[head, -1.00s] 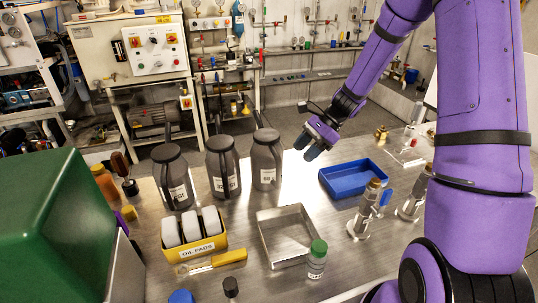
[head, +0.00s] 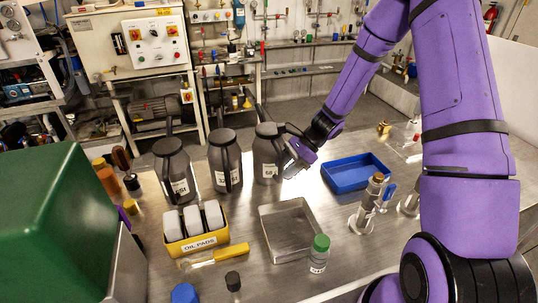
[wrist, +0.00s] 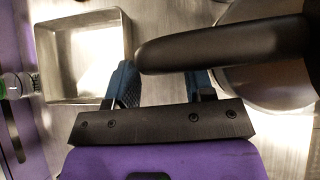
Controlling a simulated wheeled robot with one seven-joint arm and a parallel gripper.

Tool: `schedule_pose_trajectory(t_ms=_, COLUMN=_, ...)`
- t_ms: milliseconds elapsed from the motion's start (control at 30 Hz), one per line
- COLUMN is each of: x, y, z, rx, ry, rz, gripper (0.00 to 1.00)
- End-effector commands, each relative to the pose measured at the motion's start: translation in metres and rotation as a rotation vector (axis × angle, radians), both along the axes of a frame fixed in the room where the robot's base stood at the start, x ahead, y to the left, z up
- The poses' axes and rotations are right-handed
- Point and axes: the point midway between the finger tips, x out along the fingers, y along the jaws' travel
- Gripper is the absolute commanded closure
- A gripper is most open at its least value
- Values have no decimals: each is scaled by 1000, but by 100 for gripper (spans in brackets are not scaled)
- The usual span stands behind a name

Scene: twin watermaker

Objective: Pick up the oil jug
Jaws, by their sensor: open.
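Three dark grey oil jugs with white labels stand in a row on the metal table: a left jug (head: 172,168), a middle jug (head: 224,165) and a right jug (head: 267,152). The label writing is too small to read surely. My gripper (head: 291,168) is at the right side of the right jug, low beside its body. In the wrist view, my gripper (wrist: 162,88) is open, and a jug's black handle (wrist: 225,42) crosses in front of its right finger. The handle's rounded end lies near the gap between the fingers. I cannot tell whether they touch.
A blue tray (head: 355,187) lies right of my gripper. A steel tray (head: 268,246), a green-capped bottle (head: 319,257) and a yellow oil pads box (head: 198,245) are nearer. Metal fittings (head: 368,207) stand at right. A green box (head: 60,215) fills the left.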

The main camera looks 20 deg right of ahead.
Motion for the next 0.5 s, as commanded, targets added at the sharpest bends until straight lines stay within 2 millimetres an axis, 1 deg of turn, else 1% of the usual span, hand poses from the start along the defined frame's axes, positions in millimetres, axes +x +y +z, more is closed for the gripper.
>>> schedule_pose_trajectory(t_ms=33, x=0, y=4, z=-4, rx=1, ry=2, rz=1, gripper=52)
schedule_pose_trajectory(t_ms=133, x=-1, y=8, z=-8, rx=0, ry=1, rz=1, gripper=52)
schedule_pose_trajectory(t_ms=367, x=0, y=9, z=-9, rx=0, ry=0, rz=0, gripper=52)
schedule_pose_trajectory(t_ms=400, x=0, y=9, z=-9, rx=0, ry=0, rz=0, gripper=56)
schedule_pose_trajectory(t_ms=467, x=0, y=9, z=-9, rx=0, ry=0, rz=0, gripper=70)
schedule_pose_trajectory(t_ms=500, x=0, y=9, z=-9, rx=0, ry=0, rz=0, gripper=79)
